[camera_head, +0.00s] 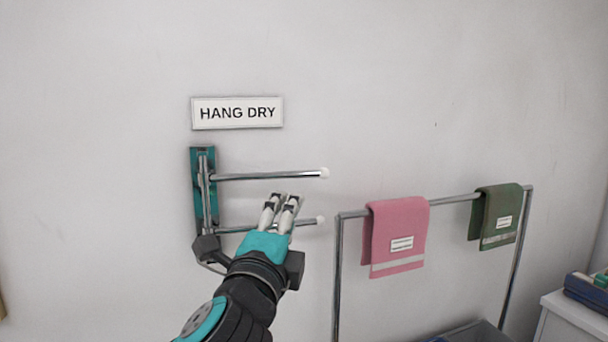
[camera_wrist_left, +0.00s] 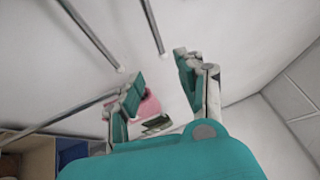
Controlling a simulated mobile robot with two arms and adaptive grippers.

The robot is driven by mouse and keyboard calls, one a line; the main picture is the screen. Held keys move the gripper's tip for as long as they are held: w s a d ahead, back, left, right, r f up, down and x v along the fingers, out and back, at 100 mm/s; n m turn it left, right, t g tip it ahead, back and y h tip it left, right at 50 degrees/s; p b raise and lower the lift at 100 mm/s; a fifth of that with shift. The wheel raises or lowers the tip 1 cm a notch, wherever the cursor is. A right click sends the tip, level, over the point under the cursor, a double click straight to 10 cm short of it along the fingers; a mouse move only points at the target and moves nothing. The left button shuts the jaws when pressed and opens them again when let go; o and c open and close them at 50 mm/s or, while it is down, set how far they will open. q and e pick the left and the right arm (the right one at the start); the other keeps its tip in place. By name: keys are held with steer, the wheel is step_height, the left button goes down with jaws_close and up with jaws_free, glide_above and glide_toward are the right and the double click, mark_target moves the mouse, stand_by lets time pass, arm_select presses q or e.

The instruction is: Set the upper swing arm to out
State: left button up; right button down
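A teal wall bracket (camera_head: 203,190) carries two thin metal swing arms with white tips. The upper swing arm (camera_head: 265,176) reaches to the right from the bracket, and the lower swing arm (camera_head: 305,222) lies below it in a similar direction. My left gripper (camera_head: 279,196) is below the upper arm and in front of the lower arm, hiding part of it. In the left wrist view its fingers (camera_wrist_left: 157,75) are apart with no rod between them. Two rods end just beyond the fingertips there; I cannot tell which is the upper one. My right gripper is not in view.
A "HANG DRY" sign (camera_head: 237,113) is on the wall above the bracket. To the right stands a metal rack (camera_head: 338,270) with a pink towel (camera_head: 397,238) and a green towel (camera_head: 496,215). A white cabinet (camera_head: 572,318) is at far right. Bare wall surrounds the upper arm's tip.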

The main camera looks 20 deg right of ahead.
mark_target(306, 177)
arm_select(q)
steer(key=p+x, duration=0.5)
steer(key=x, duration=1.1)
steer(key=shift+w+d, duration=0.15)
steer(key=shift+w, duration=0.3)
steer(key=shift+f, duration=0.1)
jaws_close()
